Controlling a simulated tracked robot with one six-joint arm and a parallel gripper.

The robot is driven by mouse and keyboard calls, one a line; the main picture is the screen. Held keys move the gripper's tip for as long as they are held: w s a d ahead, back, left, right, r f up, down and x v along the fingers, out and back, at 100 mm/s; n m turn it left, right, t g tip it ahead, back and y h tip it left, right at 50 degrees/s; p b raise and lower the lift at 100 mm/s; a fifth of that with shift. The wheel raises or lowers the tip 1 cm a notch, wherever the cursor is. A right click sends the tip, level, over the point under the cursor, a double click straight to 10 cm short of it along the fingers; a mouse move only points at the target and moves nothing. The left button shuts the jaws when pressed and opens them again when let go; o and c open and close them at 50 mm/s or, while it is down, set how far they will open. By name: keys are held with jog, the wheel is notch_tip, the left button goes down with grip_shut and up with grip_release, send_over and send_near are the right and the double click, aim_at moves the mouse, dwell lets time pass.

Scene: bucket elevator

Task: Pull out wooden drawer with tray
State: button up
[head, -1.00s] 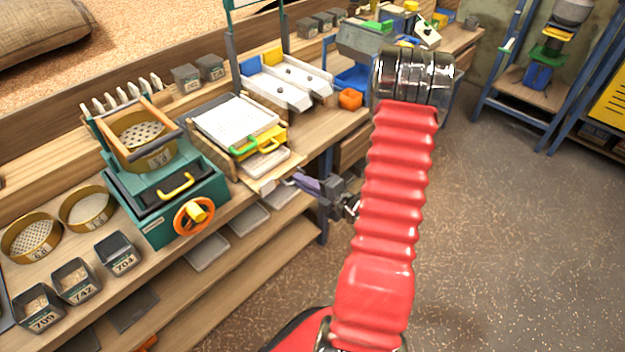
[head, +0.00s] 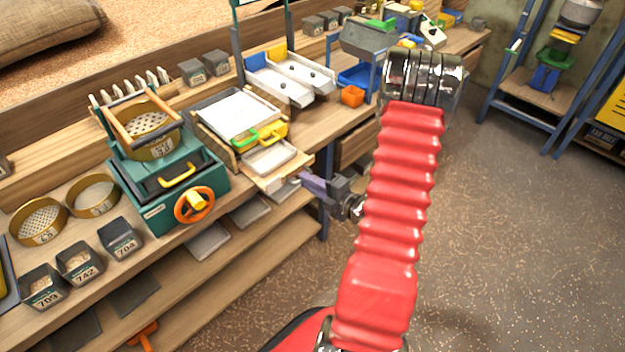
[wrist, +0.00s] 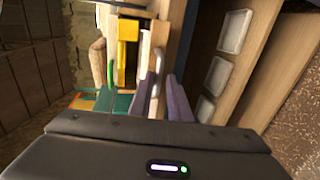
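The wooden drawer (head: 282,183) juts out from the bench-top sieving unit, with a pale grey tray (head: 270,157) lying in it. My gripper (head: 303,178) is at the drawer's front, its purple fingers pointing toward it. In the wrist view my gripper (wrist: 163,88) has its two fingers either side of a grey metal handle (wrist: 158,65), and it looks shut on it. The exact finger contact is small and partly hidden.
A teal machine with an orange wheel (head: 195,204) stands left of the drawer. Yellow (head: 274,132) and green (head: 245,137) handles sit just above the tray. Shelves with grey trays (head: 209,242) lie below. Open floor (head: 500,230) is at the right.

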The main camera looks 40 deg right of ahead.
jog(key=shift+d, duration=0.1)
jog(key=v, duration=1.3)
jog(key=shift+s, duration=0.4)
dwell(0.5)
